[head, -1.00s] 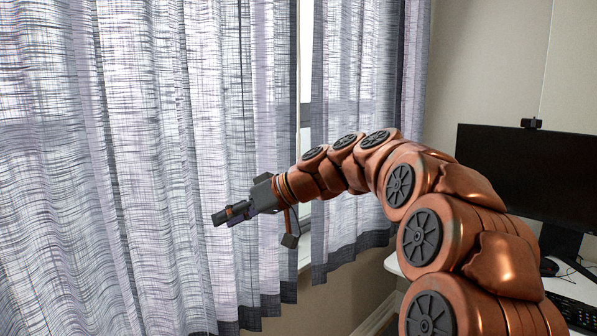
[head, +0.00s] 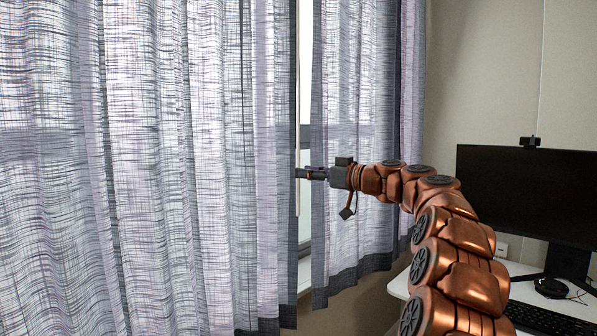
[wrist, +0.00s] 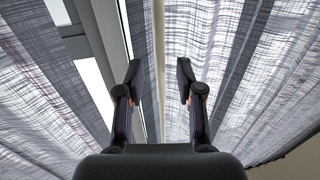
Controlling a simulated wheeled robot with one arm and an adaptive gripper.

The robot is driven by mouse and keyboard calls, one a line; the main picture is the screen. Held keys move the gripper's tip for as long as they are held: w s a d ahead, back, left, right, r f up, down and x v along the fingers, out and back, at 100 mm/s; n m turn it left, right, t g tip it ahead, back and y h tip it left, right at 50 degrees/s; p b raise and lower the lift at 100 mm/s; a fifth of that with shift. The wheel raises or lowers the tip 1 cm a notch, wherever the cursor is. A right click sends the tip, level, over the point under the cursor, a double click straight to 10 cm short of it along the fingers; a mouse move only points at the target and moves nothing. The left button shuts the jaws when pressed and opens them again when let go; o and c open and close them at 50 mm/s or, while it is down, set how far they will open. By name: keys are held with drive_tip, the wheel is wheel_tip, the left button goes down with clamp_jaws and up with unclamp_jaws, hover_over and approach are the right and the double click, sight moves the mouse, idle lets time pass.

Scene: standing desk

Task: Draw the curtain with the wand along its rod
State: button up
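Two sheer grey-white curtain panels hang in front of the window: a wide left panel (head: 150,150) and a narrower right panel (head: 350,90), with a narrow gap between them. A thin cream wand (head: 298,205) hangs upright in that gap at the left panel's dark edge. My gripper (head: 301,173) reaches left across the right panel, its tips at the wand. In the wrist view my gripper (wrist: 159,78) is open, and the wand (wrist: 159,50) shows between its two fingers. I cannot tell whether either finger touches it. The curtain rod is out of view.
The window frame (wrist: 106,30) shows through the gap. The left panel's front is clear of objects.

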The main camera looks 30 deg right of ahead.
drive_tip(key=shift+x, duration=1.65)
drive_tip(key=shift+f, duration=0.1)
clamp_jaws()
